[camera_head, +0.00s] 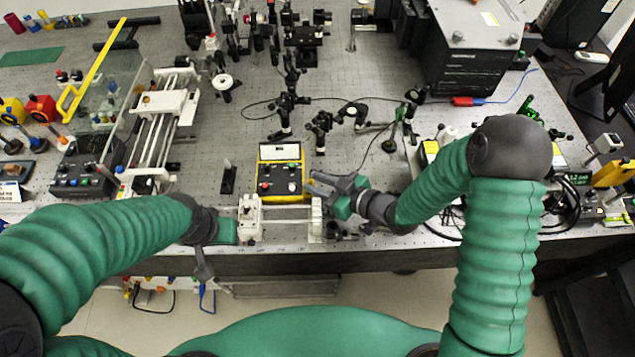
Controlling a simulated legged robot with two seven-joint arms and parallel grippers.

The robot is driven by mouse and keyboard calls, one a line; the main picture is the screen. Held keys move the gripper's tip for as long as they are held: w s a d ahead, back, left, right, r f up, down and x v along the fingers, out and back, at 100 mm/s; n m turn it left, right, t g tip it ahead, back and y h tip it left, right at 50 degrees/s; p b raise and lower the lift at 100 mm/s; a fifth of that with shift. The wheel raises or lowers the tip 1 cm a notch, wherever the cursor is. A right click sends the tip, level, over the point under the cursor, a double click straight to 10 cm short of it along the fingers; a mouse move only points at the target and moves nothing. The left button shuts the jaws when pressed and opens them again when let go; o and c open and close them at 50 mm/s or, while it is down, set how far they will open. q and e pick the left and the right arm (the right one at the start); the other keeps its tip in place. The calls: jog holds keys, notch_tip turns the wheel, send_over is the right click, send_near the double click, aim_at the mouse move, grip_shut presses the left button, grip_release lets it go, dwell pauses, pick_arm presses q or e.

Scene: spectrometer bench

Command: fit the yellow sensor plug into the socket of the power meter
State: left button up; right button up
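The power meter (280,172) is a yellow box with a pale display at the back and a dark front panel bearing small knobs. It stands near the front edge of the bench. My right gripper (314,185) is at the right side of the meter, its grey fingers pointing left; whether they touch it is unclear. I cannot make out the yellow sensor plug or the socket, nor whether the fingers hold anything. My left arm ends in front and left of the meter, beside a white bracket (250,220); its gripper fingers are not clearly distinguishable.
The white bracket stands just in front of the meter. A white rail stage (155,125) and a clear panel with a yellow handle (80,85) are left. Optic mounts (290,100) stand behind. A dark cabinet (465,60) and a red connector (466,101) are back right.

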jog(key=shift+s+a+f, duration=0.15)
jog(key=shift+s, duration=0.2)
pick_arm(q)
jog(key=shift+a+f, duration=0.1)
pick_arm(e)
jog(key=shift+s+d, duration=0.15)
jog(key=shift+d, duration=0.05)
pick_arm(q)
jog(key=shift+s+r, duration=0.1)
jog(key=shift+r, duration=0.15)
pick_arm(e)
jog(key=v, duration=1.6)
jog(key=shift+w+d+r, duration=0.2)
jog(key=shift+d, duration=0.05)
